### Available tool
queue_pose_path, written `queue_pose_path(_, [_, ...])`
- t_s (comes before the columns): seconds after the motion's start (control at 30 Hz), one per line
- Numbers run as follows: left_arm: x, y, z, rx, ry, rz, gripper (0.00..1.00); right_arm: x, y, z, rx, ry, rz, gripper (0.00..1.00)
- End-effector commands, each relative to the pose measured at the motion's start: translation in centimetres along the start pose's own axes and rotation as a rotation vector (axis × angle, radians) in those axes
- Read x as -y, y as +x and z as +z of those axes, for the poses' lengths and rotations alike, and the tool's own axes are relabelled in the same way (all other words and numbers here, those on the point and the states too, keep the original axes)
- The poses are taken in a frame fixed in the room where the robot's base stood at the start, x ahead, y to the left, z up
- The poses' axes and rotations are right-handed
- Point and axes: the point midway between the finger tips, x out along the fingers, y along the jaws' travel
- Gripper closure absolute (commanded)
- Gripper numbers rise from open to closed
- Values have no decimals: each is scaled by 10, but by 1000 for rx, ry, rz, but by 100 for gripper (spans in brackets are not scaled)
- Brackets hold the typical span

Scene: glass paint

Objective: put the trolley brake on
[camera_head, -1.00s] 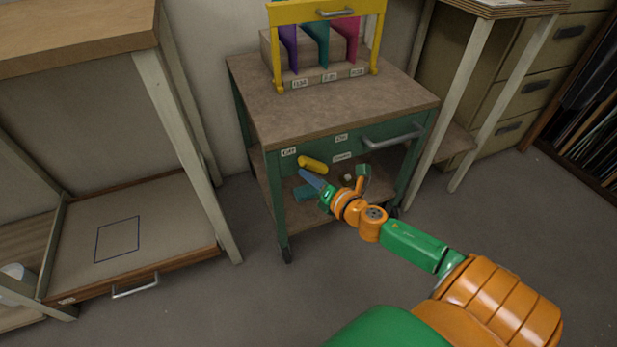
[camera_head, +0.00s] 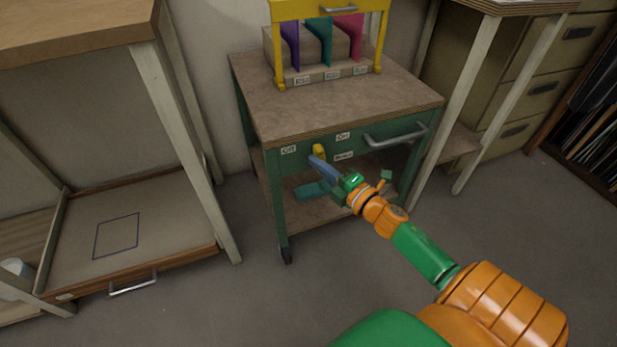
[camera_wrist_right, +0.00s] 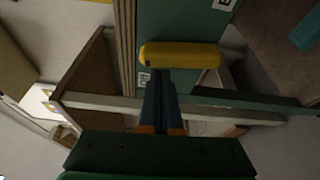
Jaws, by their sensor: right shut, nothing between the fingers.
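The trolley (camera_head: 340,100) has a brown top and a green frame. On its green front is the yellow brake lever (camera_head: 319,150), between the "Off" label (camera_head: 289,150) and the "On" label (camera_head: 343,136). The lever stands roughly upright, partly hidden by my fingers. My right gripper (camera_head: 315,160) is shut and empty, its blue fingertips at the lever. In the right wrist view the lever (camera_wrist_right: 185,55) is a yellow bar across the front of my fingertips (camera_wrist_right: 160,76), which seem to touch it near one end. My left gripper is not in view.
A grey handle (camera_head: 395,136) sticks out at the right of the trolley front. A yellow rack with coloured dividers (camera_head: 327,42) stands on top. A teal object (camera_head: 311,191) lies on the lower shelf. Tables flank the trolley; the floor (camera_head: 250,300) in front is clear.

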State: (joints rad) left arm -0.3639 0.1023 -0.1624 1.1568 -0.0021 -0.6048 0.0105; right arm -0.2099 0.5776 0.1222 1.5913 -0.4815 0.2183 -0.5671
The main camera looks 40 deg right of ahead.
Motion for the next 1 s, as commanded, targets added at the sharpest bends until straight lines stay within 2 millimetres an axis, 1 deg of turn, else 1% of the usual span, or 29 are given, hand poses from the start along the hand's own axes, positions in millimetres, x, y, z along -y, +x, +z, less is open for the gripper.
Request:
queue_pose_path(0.2, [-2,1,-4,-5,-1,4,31,-1,-3,9,2,172,58,100])
queue_pose_path(0.5, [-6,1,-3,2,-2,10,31,-3,-6,18,1,344,120,100])
queue_pose_path(0.7, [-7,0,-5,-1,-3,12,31,-3,-7,21,1,407,142,100])
queue_pose_path(1.0, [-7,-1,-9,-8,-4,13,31,-3,-8,22,0,436,152,100])
